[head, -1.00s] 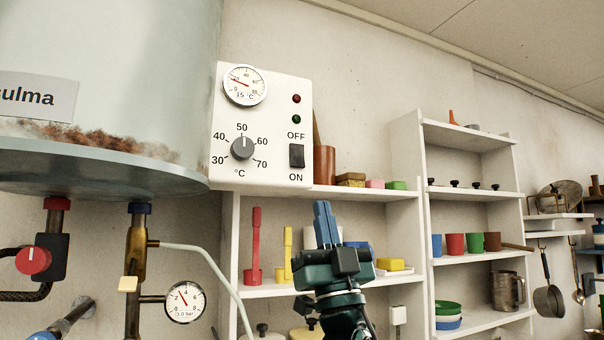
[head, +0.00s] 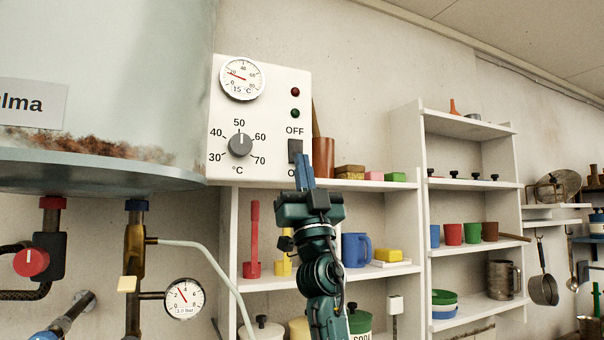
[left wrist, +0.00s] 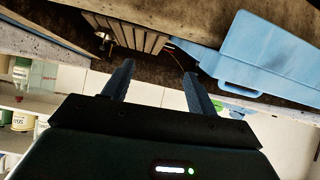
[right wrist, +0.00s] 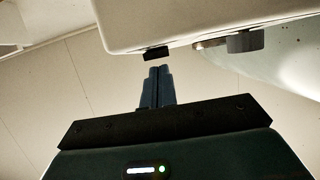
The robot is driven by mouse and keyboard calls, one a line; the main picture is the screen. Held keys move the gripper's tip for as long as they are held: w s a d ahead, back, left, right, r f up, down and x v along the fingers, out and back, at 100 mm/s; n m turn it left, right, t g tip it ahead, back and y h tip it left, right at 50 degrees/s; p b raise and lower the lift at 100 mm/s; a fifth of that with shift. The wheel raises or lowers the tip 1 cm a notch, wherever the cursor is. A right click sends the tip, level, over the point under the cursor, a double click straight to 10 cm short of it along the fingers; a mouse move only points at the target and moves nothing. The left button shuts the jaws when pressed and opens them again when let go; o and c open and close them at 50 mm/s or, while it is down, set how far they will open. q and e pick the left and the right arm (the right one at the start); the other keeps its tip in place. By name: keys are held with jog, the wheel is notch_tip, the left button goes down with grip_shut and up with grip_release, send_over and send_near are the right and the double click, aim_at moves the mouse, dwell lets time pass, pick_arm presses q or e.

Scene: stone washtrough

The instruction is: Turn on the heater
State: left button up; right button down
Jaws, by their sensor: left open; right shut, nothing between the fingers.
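The heater's white control box (head: 224,112) sits at the right of the large tank (head: 110,70) in the head view. Its black rocker switch (head: 295,149) lies between OFF and a mostly hidden ON label; I cannot tell which side is pressed. The red lamp (head: 295,92) and green lamp (head: 295,113) look dark. The grey dial (head: 240,145) points near 50. My right gripper (head: 304,168) is shut and empty, its tips just below the switch in the picture. In the right wrist view the tips (right wrist: 158,71) are close to the switch (right wrist: 156,53), with a small gap. My left gripper (left wrist: 157,78) is open and empty.
Shelves (head: 330,187) with cups and blocks stand behind and right of my right gripper. Pipes, a red knob (head: 31,262) and a pressure gauge (head: 184,299) are below the tank. A blue container (left wrist: 262,58) lies past my left fingers.

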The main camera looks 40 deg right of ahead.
pick_arm(q)
jog(key=shift+d+r, duration=0.15)
jog(key=shift+r, duration=0.1)
